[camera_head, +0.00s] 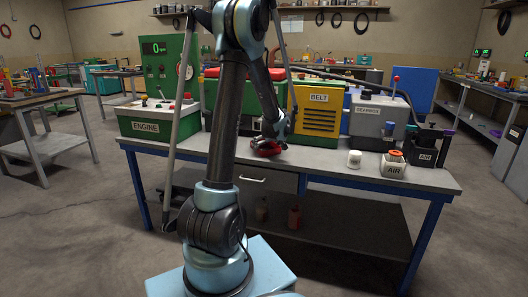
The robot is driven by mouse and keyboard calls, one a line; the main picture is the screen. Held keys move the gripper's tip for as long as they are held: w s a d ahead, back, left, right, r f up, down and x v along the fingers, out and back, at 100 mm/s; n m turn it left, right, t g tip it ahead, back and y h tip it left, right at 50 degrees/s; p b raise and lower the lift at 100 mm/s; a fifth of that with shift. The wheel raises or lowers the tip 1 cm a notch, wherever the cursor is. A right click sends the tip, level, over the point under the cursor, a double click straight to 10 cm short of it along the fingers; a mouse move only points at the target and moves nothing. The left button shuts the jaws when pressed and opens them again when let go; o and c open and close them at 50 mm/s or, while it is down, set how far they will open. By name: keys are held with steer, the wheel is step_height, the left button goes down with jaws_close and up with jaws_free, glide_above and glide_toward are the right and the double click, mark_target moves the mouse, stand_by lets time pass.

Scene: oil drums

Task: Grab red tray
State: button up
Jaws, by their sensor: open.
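A small red object, likely the red tray (268,150), sits on the grey workbench (325,169) near its front edge. My gripper (263,141) is open and right over or at the red object, hiding part of it. I cannot tell from this view whether the fingers are around it or touching it.
Behind the gripper stand a yellow BELT machine (316,110) and a grey machine (372,121). The green ENGINE box (158,121) is at left. Bare bench top lies between the gripper and jar.

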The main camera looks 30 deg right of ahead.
steer(key=shift+w+f, duration=0.4)
steer(key=shift+f, duration=0.05)
steer(key=c, duration=0.8)
steer(key=shift+r, duration=0.15)
